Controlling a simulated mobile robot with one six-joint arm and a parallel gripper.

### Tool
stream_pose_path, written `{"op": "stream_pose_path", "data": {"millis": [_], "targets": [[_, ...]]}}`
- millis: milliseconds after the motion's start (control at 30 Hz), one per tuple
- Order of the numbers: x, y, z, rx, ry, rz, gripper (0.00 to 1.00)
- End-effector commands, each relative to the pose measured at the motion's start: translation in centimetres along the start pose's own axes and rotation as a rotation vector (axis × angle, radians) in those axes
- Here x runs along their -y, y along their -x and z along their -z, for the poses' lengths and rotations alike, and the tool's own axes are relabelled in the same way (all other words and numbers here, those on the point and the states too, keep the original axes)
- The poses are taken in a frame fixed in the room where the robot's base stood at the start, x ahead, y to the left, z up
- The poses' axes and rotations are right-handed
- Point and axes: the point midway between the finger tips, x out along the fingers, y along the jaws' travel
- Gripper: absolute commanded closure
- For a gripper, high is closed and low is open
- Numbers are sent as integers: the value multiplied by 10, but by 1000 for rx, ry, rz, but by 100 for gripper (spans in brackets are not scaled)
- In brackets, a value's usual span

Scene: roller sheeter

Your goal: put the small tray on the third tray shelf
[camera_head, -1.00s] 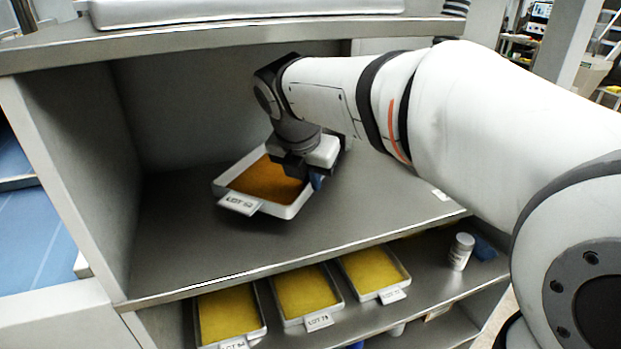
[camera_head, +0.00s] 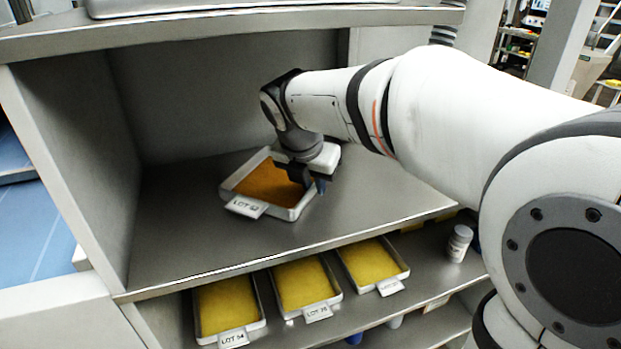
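The small tray (camera_head: 298,212) is white-rimmed with orange-brown contents and a label whose lot number is hard to read. It is in the wide upper bay, at or just above the bare shelf (camera_head: 190,240), turned at an angle. My gripper (camera_head: 311,180) points down at the tray's right wall. One dark finger shows on the inner side and a blue tip on the outer side. I cannot tell whether the fingers press on the wall. My wrist hides the tray's back right corner.
The shelf below holds yellow-filled trays: a left one (camera_head: 261,328), a middle one (camera_head: 337,295) and a right one (camera_head: 405,270). A white bottle (camera_head: 459,244) stands to their right. The upper shelf is clear left of the small tray. A side wall (camera_head: 75,150) and top board (camera_head: 200,37) bound the bay.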

Motion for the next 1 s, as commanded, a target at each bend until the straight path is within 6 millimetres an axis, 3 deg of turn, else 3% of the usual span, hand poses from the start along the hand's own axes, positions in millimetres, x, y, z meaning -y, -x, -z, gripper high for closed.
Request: {"op": "stream_pose_path", "data": {"millis": [100,367,467,600,1000], "targets": [[0,0,0,0,-1,0,73],[0,2,-1,0,-1,0,73],[0,10,-2,1,-1,0,73],[0,36,-2,2,-1,-4,73],[2,68,85,1,4,-2,73]]}}
